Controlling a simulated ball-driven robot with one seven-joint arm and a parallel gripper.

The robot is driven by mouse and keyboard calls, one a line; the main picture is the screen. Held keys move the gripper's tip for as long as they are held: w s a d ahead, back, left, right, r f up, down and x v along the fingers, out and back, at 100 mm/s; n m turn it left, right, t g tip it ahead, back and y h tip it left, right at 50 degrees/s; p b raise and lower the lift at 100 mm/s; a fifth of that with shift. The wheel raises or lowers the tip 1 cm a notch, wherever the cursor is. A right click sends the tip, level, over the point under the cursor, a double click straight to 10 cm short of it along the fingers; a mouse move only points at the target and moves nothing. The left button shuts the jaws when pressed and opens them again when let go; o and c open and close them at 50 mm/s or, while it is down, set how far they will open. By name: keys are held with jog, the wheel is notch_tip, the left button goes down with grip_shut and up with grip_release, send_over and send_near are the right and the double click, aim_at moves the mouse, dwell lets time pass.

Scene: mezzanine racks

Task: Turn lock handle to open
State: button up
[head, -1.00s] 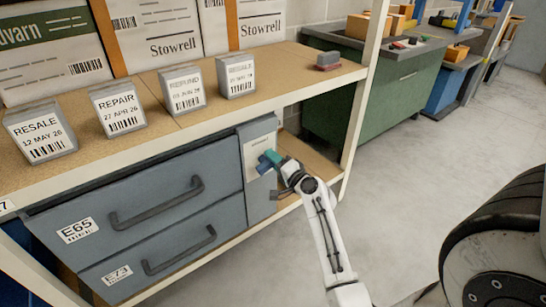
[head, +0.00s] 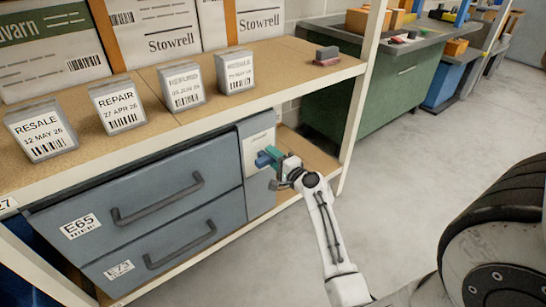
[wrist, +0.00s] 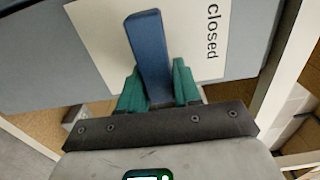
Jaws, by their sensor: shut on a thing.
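The lock handle is a blue bar (wrist: 150,45) on the white plate (head: 258,146) at the right end of the grey drawer unit. In the wrist view the plate carries the word "closed" (wrist: 212,40) to the right of the handle. My gripper (head: 273,157) has green fingers, and in the wrist view (wrist: 158,82) they stand on both sides of the handle, shut on it. The far end of the handle sticks out past the fingertips. The handle's pivot is hidden.
Two grey drawers with dark pulls, E65 (head: 130,190) and E73 (head: 165,255), lie left of the lock. The shelf (head: 205,112) above bears several label blocks. A white rack post (head: 362,100) stands close right of my gripper. The floor (head: 400,190) beyond is clear.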

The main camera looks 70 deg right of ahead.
jog(key=shift+f, duration=0.1)
jog(key=o, duration=1)
jog(key=shift+c, duration=0.2)
jog(key=shift+s, duration=0.1)
jog(key=v, duration=1)
jog(key=shift+s+a+p, duration=0.2)
jog(key=shift+s+p, duration=0.1)
jog(key=shift+p, duration=0.1)
